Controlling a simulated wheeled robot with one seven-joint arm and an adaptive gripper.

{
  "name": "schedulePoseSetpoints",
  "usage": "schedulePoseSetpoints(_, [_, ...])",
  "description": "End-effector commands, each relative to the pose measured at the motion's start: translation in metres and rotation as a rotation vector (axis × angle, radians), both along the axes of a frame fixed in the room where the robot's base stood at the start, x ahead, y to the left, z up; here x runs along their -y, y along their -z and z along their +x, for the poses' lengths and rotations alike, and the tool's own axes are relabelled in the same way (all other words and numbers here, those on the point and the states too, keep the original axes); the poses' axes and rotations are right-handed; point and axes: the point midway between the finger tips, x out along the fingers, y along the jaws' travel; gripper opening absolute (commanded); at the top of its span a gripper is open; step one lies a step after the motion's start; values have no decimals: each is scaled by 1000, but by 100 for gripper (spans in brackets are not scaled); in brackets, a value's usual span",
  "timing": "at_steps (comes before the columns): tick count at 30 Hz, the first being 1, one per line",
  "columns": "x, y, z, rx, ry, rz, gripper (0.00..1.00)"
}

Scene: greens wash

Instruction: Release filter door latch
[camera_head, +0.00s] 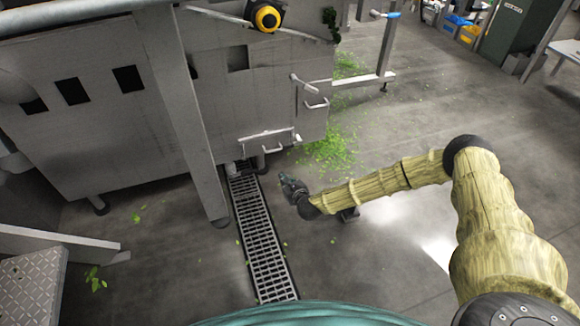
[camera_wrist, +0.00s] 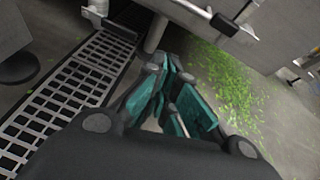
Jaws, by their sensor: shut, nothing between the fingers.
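A low door panel (camera_head: 265,137) with a bar handle (camera_head: 273,149) sits at the bottom right of the grey washing machine (camera_head: 120,100). A small fitting (camera_head: 298,139) at its right end may be the latch; it is too small to tell. In the wrist view, the machine's lower edge carries a dark grip (camera_wrist: 224,25), beyond my fingers. My gripper (camera_head: 284,177) is below the panel, apart from it and low over the floor. Its teal fingers (camera_wrist: 170,80) are shut and empty in the wrist view.
A floor drain grate (camera_head: 258,235) runs from under the machine toward me, left of my gripper. Green leaf scraps (camera_head: 330,152) lie on the floor to the right. A machine leg (camera_head: 195,150) stands left of the panel. The floor on the right is open.

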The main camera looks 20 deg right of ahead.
Motion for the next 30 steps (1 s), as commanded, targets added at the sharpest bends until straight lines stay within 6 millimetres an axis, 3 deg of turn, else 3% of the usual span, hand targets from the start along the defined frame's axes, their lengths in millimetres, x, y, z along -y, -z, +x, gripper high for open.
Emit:
schedulePoseSetpoints(1, [18,12,8,13,42,27,0])
schedulePoseSetpoints(3, [37,14,17,27,89,63,0])
schedulePoseSetpoints(8, [61,14,27,49,143,106,0])
schedulePoseSetpoints(22, [62,15,32,50,147,112,0])
schedulePoseSetpoints(30, [60,29,64,50,147,111,0])
